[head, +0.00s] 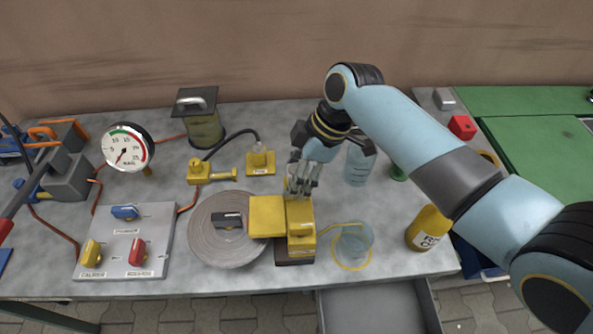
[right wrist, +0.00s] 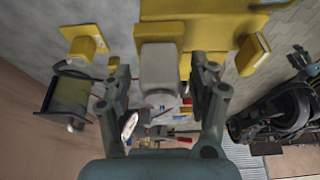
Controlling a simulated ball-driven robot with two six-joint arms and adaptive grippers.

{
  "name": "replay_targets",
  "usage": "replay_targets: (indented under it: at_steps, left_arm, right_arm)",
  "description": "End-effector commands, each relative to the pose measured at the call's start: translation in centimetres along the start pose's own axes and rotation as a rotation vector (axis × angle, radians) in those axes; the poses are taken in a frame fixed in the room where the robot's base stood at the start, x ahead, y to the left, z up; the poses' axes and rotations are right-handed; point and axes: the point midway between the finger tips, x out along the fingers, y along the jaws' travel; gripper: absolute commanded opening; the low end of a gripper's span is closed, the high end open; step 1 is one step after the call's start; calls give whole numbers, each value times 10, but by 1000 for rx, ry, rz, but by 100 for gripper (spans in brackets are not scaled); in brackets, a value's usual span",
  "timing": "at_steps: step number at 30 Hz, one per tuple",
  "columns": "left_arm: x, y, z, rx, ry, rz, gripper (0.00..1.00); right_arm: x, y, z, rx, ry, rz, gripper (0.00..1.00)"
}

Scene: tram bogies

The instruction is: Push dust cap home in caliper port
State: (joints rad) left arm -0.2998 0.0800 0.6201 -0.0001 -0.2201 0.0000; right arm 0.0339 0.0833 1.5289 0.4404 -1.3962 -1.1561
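The yellow caliper (head: 267,216) stands on the bench beside a round grey disc (head: 205,240). It fills the top of the right wrist view (right wrist: 205,12). My right gripper (head: 301,184) is just above the caliper's right block, fingers pointing down. In the right wrist view its two fingers (right wrist: 162,88) are spread, with a pale grey block (right wrist: 160,66) between them and gaps visible at the sides. I cannot tell whether this block is the dust cap or part of the caliper. The port is not clearly visible. My left gripper is out of view.
A clear cup (head: 354,242) with a yellow tube stands right of the caliper. A yellow bottle (head: 428,228) is farther right. A valve panel (head: 125,240), a gauge (head: 128,148) and a dark-lidded canister (head: 200,120) stand left and behind. The bench's front edge is close.

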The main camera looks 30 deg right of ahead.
Motion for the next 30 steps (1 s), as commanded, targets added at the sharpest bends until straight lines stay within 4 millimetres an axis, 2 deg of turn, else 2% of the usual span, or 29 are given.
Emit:
replay_targets:
  at_steps: [7,11,14,24,30]
  left_arm:
    - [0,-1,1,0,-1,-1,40]
    - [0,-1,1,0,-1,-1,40]
    - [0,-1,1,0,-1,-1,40]
    - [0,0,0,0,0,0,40]
    - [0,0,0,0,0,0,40]
  right_arm:
    - [0,0,0,0,0,0,62]
    - [-9,0,1,-1,-1,1,62]
    - [-25,0,1,-1,-1,2,62]
    - [-95,0,1,-3,-3,2,62]
    - [-116,0,0,0,0,0,62]
